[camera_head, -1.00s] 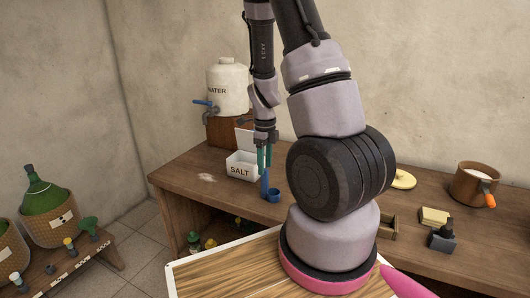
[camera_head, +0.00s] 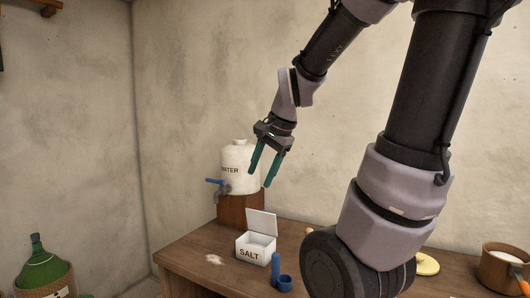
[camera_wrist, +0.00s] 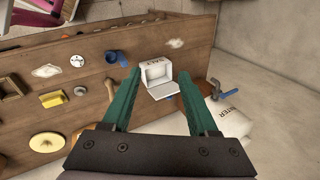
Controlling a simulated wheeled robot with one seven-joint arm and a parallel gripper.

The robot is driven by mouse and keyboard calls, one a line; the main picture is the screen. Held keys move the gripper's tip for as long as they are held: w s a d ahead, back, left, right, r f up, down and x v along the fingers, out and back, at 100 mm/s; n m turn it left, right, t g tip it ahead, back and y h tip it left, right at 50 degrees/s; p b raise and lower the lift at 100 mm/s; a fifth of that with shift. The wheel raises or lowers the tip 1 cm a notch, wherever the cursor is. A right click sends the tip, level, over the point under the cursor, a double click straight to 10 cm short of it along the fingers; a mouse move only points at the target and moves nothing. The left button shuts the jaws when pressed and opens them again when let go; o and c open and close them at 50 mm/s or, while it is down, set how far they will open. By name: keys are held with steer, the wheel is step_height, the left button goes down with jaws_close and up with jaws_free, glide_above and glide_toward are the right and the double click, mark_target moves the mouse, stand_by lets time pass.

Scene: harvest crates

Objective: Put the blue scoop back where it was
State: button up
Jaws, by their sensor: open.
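The blue scoop (camera_head: 285,283) stands on the wooden table with its handle upright, just to the right of the white salt box in the head view. It also shows in the wrist view (camera_wrist: 112,57), beside the box and apart from it. The salt box (camera_head: 252,252), marked SALT, has its lid raised; the wrist view (camera_wrist: 155,66) shows it from above. My gripper (camera_head: 260,179) is high above the table, in front of the water jug in the picture. Its two green fingers are apart with nothing between them (camera_wrist: 158,78).
The white water jug (camera_head: 236,168) with a blue tap stands on a wooden block (camera_head: 240,207) behind the box. A white patch (camera_head: 213,259) lies on the table (camera_head: 190,268). A pot (camera_head: 503,262) is at the right. The air around my gripper is clear.

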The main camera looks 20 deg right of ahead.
steer(key=s+a+r+n+t, duration=0.2)
steer(key=s+r+n, duration=0.4)
steer(key=s+n, duration=0.1)
steer(key=shift+s+a+r+n+t, duration=0.2)
steer(key=shift+s+r+n+t, duration=0.15)
steer(key=shift+n, duration=0.35)
steer(key=shift+w, duration=0.15)
